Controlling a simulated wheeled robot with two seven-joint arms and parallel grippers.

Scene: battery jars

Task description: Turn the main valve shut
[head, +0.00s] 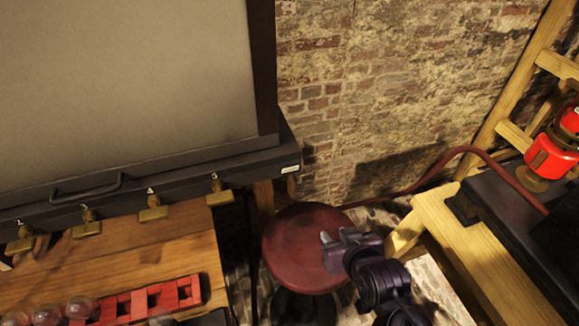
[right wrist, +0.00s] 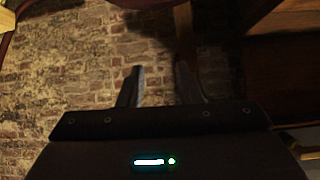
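My right gripper (head: 337,240) is in front of the round dark-red stool-like top (head: 293,243) in the head view. In the right wrist view its two fingers (right wrist: 160,82) stand apart with nothing between them, facing a brick surface. I cannot pick out a main valve for certain. A row of small brass taps (head: 153,207) with numbered labels hangs along the black rail at the left, away from the gripper. A red canister-like object (head: 552,155) stands at the far right, also apart from the gripper. My left gripper is not in view.
A wooden bench (head: 120,262) at the left carries a red rack (head: 150,300) and glass jars (head: 82,307). A grey panel (head: 120,75) stands above the rail. A dark-red hose (head: 425,177) runs along the brick wall to a black surface on the wooden frame (head: 465,255) at the right.

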